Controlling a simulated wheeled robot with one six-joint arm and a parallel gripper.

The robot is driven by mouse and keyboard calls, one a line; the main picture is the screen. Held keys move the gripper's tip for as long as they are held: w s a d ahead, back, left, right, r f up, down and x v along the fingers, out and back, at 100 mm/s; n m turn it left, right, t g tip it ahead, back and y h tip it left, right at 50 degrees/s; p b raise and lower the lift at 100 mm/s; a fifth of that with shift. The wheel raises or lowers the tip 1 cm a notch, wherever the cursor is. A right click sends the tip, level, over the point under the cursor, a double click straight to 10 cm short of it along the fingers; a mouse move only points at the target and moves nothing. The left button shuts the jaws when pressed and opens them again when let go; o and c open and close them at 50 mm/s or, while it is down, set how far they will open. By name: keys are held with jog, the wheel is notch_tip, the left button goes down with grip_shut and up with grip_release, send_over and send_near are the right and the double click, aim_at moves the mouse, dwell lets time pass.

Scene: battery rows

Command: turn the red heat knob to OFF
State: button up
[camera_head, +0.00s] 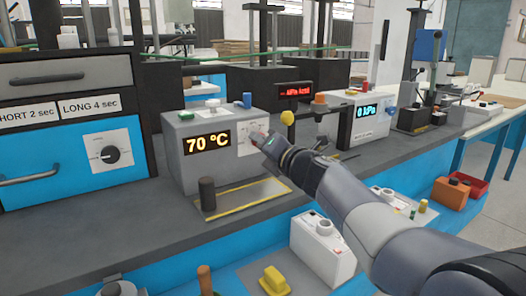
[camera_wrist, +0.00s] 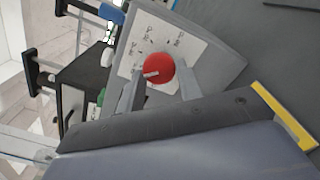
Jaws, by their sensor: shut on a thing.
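The red heat knob (camera_wrist: 159,68) is round with a white pointer line, on a white dial plate (camera_wrist: 185,44) of a grey box. In the wrist view the pointer aims left; the dial's marks are too small to read. My gripper (camera_wrist: 163,86) has one finger on each side of the knob and is shut on it. In the head view my gripper (camera_head: 262,140) reaches the right part of the grey heater box (camera_head: 190,172), whose display (camera_head: 207,142) reads 70 °C. There my gripper mostly hides the knob.
A black post (camera_head: 207,194) and a yellow-edged plate (camera_head: 245,195) lie before the box. A blue cabinet with a black dial (camera_head: 110,155) stands left. A 0 kPa box (camera_head: 350,128) stands right. A white box (camera_head: 322,248) sits below my arm.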

jog(key=shift+w+d+f+n+b, duration=0.1)
jog(key=shift+n+b, duration=1.1)
jog(key=shift+n, duration=1.2)
jog(key=shift+f+n+b, duration=0.1)
jog(key=shift+n+b, duration=1.05)
jog(key=shift+n, duration=1.25)
jog(key=o, duration=0.9)
jog(key=shift+r, duration=0.1)
jog(key=p+v, duration=0.1)
jog(key=v, duration=0.9)
jog(key=shift+s+d, duration=0.25)
jog(key=shift+s, duration=0.1)
